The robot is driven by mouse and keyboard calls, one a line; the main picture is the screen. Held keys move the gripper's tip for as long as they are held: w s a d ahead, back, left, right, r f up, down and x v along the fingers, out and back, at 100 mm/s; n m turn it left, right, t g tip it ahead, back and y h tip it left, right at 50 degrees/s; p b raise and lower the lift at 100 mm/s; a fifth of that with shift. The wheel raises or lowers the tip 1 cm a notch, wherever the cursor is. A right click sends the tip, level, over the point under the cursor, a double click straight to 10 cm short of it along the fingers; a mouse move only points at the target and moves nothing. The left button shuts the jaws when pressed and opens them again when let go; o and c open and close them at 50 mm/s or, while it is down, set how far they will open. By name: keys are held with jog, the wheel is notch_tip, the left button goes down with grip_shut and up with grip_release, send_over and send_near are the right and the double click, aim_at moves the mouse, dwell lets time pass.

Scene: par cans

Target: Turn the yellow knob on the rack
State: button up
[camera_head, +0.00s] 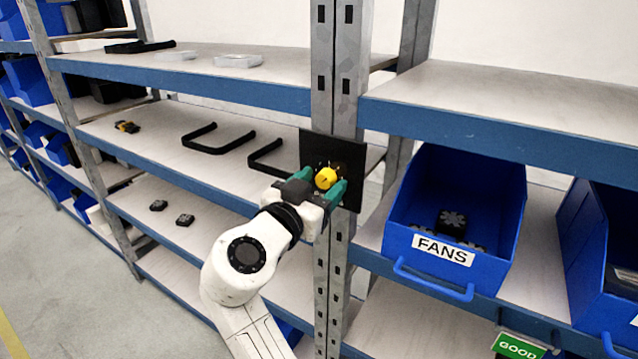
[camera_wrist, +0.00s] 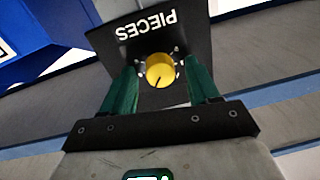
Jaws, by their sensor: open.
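The yellow knob (camera_head: 326,178) sits on a black panel (camera_head: 313,143) fixed to the rack's upright post. In the wrist view the yellow knob (camera_wrist: 160,71) has a dark pointer line, and the panel (camera_wrist: 133,40) carries the word PIECES, seen upside down. My gripper (camera_head: 318,192) is in front of the panel with its green fingers apart. In the wrist view my gripper (camera_wrist: 162,82) has one finger on each side of the knob, with a gap showing on both sides. I cannot tell how deep the fingertips reach.
A blue bin labelled FANS (camera_head: 480,254) stands on the shelf right of the post, with another blue bin (camera_head: 598,255) beyond it. Black handles (camera_head: 222,143) lie on the shelf to the left. Shelf edges run close around my arm.

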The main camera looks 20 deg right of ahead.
jog(key=shift+c, duration=0.4)
jog(key=c, duration=1)
jog(key=shift+o, duration=0.2)
jog(key=shift+n, duration=0.4)
jog(key=n, duration=0.3)
jog(key=shift+r+p, duration=0.1)
jog(key=shift+p, duration=0.3)
jog(key=n+p, duration=0.2)
jog(key=n, duration=0.2)
jog(key=shift+r, duration=0.1)
jog(key=n+p, duration=0.3)
jog(key=n, duration=0.1)
jog(key=shift+n+g, duration=0.3)
jog(key=shift+a+n+p, duration=0.1)
jog(key=shift+n+p, duration=0.8)
jog(key=shift+n, duration=0.5)
jog(key=shift+w, duration=0.1)
